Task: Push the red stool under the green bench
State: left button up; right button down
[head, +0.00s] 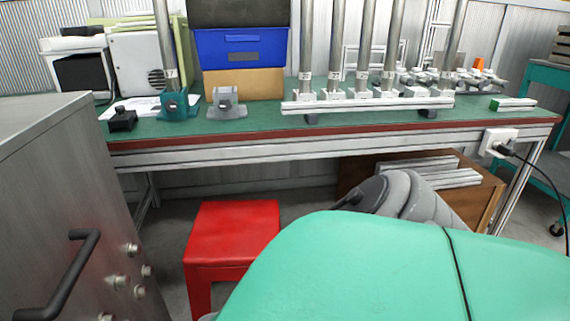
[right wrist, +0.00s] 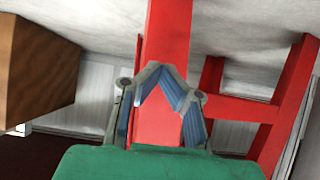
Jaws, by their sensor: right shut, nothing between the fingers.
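The red stool (head: 233,232) stands on the floor in front of the green bench (head: 260,122), its seat lower than the bench's front rail. My right arm's green cover hides its lower right part. The right wrist view looks turned over, with the floor at the top; there a broad red stool leg (right wrist: 168,35) stands behind my right gripper (right wrist: 160,70). That gripper is shut and empty, its fingertips meeting in front of the leg; I cannot tell if they touch it. My left gripper is not in view.
A grey cabinet (head: 50,200) with a black handle stands close on the left. A brown wooden box (head: 484,204) with metal bars sits under the bench's right side and also shows in the right wrist view (right wrist: 35,70). The floor under the bench behind the stool looks clear.

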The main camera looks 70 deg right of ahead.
jog(key=shift+w+d, duration=3.05)
jog(key=shift+d, duration=2.7)
jog(key=s+a+r+p, duration=0.2)
jog(key=s+a+p, duration=0.1)
jog(key=a, duration=0.3)
jog(key=shift+s+a, duration=0.2)
